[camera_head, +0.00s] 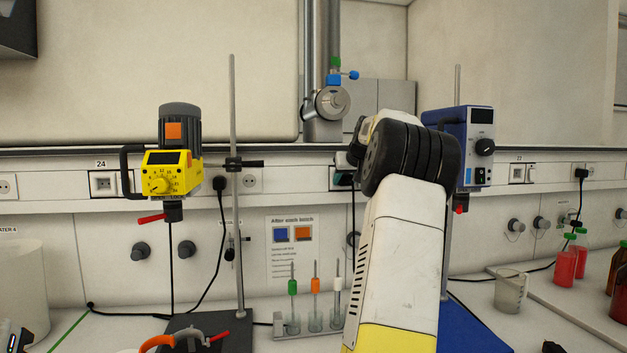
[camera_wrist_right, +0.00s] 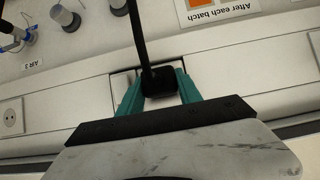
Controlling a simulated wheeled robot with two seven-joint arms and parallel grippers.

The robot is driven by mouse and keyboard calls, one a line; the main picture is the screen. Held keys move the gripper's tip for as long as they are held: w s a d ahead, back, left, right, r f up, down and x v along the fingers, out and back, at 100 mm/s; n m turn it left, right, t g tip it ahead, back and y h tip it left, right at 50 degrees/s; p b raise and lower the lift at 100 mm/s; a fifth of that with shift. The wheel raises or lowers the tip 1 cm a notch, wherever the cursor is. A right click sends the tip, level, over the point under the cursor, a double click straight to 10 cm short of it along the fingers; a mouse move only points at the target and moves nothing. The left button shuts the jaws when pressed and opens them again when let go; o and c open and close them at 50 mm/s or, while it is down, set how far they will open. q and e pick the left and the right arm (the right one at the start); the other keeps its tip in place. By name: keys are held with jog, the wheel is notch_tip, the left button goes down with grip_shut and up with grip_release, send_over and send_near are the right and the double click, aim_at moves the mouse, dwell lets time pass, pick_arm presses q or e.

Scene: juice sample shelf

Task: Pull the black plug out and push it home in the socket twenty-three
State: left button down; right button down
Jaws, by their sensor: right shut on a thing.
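My right gripper (camera_wrist_right: 159,91) is shut on a black plug (camera_wrist_right: 158,82), with a teal finger on each side of it in the right wrist view. The plug is at the wall trunking, and its black cable runs off from it. I cannot tell how deep it sits in the outlet behind it. In the head view my right arm reaches up to the trunking, and the gripper (camera_head: 345,178) is partly hidden by my wrist. A small number label (camera_head: 519,158) on the right part of the trunking is too small to read surely. My left gripper is not in view.
A yellow stirrer (camera_head: 172,172) on a stand is left, and a blue stirrer (camera_head: 475,140) stands right, close to my wrist. Other black plugs sit in the trunking at left (camera_head: 220,184) and right (camera_head: 580,173). A vial rack (camera_head: 290,325), beaker (camera_head: 510,291) and red bottles (camera_head: 566,264) stand on the bench.

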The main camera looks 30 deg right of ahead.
jog(key=shift+w, duration=0.1)
jog(key=c, duration=0.7)
grip_release()
jog(key=v, duration=0.8)
jog(key=s+a+f+n+g+y, duration=0.1)
jog(key=s+a+f, duration=0.15)
jog(key=a, duration=0.55)
jog(key=s+a+f+n+y, duration=0.1)
jog(key=s+a, duration=0.2)
jog(key=a, duration=0.6)
jog(key=s+a+f+g+y, duration=0.1)
jog(key=s+a+f, duration=0.15)
jog(key=a, duration=0.55)
jog(key=s+a+f+y, duration=0.1)
jog(key=s+a+f, duration=0.4)
jog(key=s, duration=0.2)
jog(key=s+a+f+n+g, duration=0.1)
jog(key=s+a+f, duration=0.4)
jog(key=s, duration=0.2)
jog(key=s+a+f+n+g+y, duration=0.1)
jog(key=s+a+f, duration=0.4)
jog(key=s, duration=0.3)
jog(key=shift+f+y, duration=0.2)
jog(key=shift+y, duration=0.1)
